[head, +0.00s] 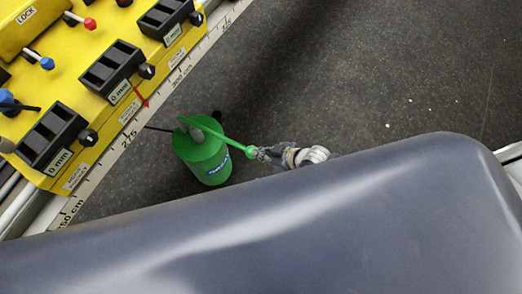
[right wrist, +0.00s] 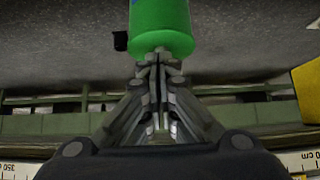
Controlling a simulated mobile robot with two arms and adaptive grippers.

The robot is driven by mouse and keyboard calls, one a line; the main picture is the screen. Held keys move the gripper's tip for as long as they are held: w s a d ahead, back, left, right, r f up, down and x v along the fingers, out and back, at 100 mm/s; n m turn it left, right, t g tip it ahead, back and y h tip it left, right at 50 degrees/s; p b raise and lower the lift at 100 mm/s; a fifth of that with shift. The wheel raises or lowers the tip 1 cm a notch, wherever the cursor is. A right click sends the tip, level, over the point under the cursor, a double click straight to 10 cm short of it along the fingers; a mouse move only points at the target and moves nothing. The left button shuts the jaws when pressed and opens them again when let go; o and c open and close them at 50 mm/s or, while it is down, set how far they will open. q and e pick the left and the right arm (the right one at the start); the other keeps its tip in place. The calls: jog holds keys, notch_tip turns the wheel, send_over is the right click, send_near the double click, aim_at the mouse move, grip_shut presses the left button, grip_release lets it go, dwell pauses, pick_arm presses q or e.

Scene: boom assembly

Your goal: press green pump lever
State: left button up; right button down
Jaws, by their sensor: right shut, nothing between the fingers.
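The green pump (head: 203,160) is a green cylinder with a blue label, standing on the dark floor beside the yellow panel. Its green lever (head: 225,138) slopes from the pump's top down to a rounded end at the right. My right gripper (head: 262,153) is shut and empty, with its fingertips at that lever end; I cannot tell whether they touch. In the right wrist view, the shut fingertips (right wrist: 158,58) overlap the end of a green cylinder (right wrist: 160,28), which looks like the pump body. The lever is not clear there. My left gripper is out of view.
A yellow panel (head: 84,60) with black counters, small levers and a LOCK sign fills the upper left. A white scale rail (head: 120,143) runs along its edge, near the pump. Dark floor (head: 400,80) lies open at the upper right.

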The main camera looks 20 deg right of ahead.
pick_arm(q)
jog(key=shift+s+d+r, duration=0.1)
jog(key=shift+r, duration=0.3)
pick_arm(e)
jog(key=s+d+f+v, duration=0.1)
jog(key=v, duration=0.9)
jog(key=shift+s+d+f, duration=0.2)
jog(key=shift+s+d, duration=0.05)
